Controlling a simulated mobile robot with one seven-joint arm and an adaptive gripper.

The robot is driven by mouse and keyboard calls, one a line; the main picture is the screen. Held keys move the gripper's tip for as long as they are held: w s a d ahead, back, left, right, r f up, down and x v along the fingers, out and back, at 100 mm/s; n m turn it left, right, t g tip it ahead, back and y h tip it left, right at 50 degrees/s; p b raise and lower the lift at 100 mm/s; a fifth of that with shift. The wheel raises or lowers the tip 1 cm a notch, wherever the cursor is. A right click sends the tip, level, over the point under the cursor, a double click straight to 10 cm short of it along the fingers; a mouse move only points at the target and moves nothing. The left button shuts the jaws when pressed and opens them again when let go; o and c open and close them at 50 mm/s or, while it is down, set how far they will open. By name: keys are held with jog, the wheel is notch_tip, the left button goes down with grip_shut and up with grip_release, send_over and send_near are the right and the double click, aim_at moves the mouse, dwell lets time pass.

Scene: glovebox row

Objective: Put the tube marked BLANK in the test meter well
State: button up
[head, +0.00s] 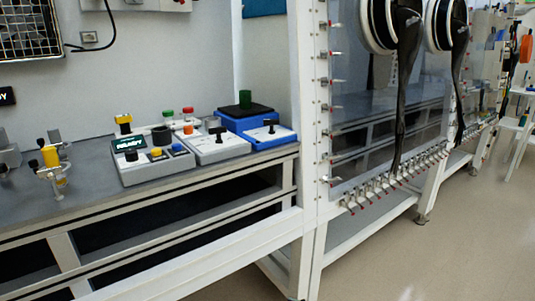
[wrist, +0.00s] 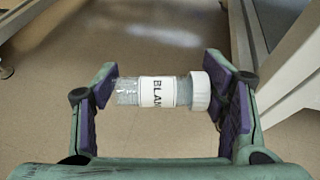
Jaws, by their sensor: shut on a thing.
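A clear tube with a white cap and a white label (wrist: 157,92) lies crosswise between the fingers of my gripper (wrist: 166,84) in the wrist view. The label's letters start "BLAN"; its end is turned out of sight. My gripper is shut on the tube, held over bare floor, with the cap toward the right finger. My gripper does not show in the head view. There, a grey meter (head: 155,172) with a lit green display (head: 128,145) stands on the bench. It has dark round parts on top; I cannot tell which is the well.
A yellow-topped stand (head: 50,158) is at the bench's left. A glovebox (head: 385,100) is at right. The floor (head: 455,240) is clear.

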jog(key=s+a+f, duration=0.4)
jog(key=a+f, duration=0.2)
jog(key=f, duration=0.4)
jog(key=shift+f+n+g+y, duration=0.2)
jog(key=shift+n+g+y, duration=0.1)
jog(key=shift+n+y, duration=0.1)
jog(key=shift+w, duration=0.1)
